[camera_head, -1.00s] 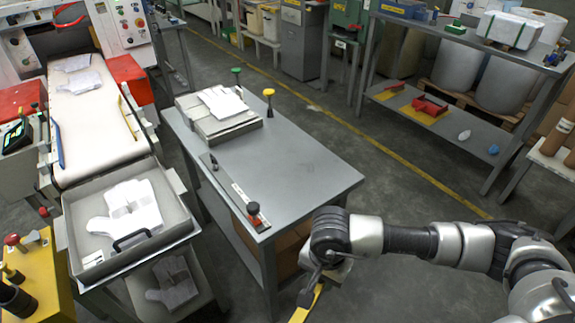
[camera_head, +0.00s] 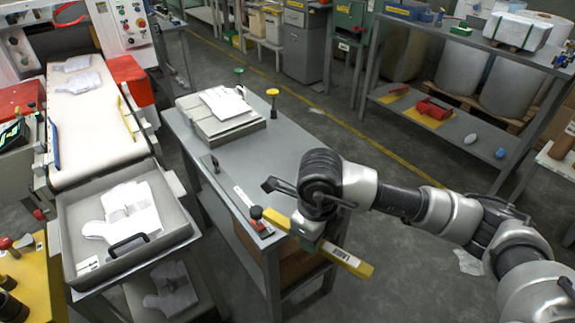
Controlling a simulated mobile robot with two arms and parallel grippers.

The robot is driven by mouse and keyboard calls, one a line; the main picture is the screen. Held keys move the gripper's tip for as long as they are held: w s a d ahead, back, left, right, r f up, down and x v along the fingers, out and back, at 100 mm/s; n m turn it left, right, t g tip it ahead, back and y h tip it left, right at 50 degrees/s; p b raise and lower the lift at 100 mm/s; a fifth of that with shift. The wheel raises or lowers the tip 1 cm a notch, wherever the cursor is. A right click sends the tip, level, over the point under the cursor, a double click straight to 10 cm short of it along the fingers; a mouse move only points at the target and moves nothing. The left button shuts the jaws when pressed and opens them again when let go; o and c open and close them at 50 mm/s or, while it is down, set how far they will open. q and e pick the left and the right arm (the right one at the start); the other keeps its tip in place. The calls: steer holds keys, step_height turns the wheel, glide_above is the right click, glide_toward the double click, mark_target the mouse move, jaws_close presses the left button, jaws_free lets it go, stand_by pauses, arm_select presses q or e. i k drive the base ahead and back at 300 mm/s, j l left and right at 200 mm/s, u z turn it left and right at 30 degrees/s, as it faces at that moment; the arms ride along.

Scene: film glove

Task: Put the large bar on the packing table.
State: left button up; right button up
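My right gripper (camera_head: 312,234) is shut around the bar's middle. The bar points from upper left to lower right, across the near right corner of the grey packing table (camera_head: 262,160). Its left end overlaps the tabletop in the picture and its right end sticks out past the table. It appears held above the table, but the exact gap cannot be told. The fingertips are partly hidden by the gripper body and bar. My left gripper is not in view.
On the table stand a stack of film and white sheets (camera_head: 222,108), a yellow-topped post (camera_head: 272,98) and a long sealing strip with a dark knob (camera_head: 228,188). A tray with white gloves (camera_head: 180,232) is at left. The tabletop's middle is clear.

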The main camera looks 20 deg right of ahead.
mark_target(296, 164)
steer(key=i, duration=0.9)
